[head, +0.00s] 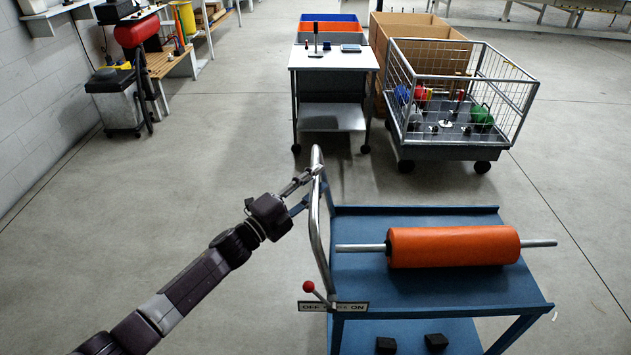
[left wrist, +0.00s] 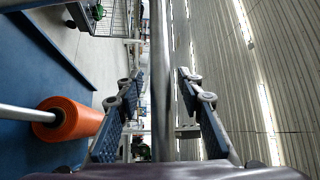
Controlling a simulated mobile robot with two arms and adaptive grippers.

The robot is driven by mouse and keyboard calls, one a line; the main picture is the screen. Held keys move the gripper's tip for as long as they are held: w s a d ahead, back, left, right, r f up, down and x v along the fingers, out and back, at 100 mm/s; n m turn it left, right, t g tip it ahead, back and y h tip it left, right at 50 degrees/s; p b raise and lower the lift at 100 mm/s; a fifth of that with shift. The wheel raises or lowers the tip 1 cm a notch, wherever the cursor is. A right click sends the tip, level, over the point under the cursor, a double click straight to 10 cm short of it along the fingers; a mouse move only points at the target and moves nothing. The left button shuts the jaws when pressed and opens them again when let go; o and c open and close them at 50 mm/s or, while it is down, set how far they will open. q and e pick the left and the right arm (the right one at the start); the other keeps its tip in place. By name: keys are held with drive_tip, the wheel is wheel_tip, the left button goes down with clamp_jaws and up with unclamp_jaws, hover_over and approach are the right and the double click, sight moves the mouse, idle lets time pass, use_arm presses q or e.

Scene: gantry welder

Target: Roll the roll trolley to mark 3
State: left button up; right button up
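The roll trolley (head: 430,285) is a blue two-shelf cart with an orange roll (head: 453,246) on a grey shaft across its top. A grey push handle (head: 316,235) stands at its left end, with a red-knobbed lever (head: 309,287) beside an OFF/ON plate. My left gripper (head: 304,190) is at the upper part of the handle. In the left wrist view the handle bar (left wrist: 160,120) runs between the two spread fingers, with a gap on each side. The orange roll (left wrist: 72,120) shows there too. My right gripper is out of view. No mark 3 can be made out.
A white-topped cart (head: 333,60) and a wire-sided cart (head: 460,100) stand beyond the trolley, with cardboard boxes (head: 420,28) behind. A bench (head: 165,62) and grey bin (head: 113,100) line the left wall. Floor left of the trolley is clear.

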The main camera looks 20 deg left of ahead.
use_arm(q)
clamp_jaws()
idle(0.4)
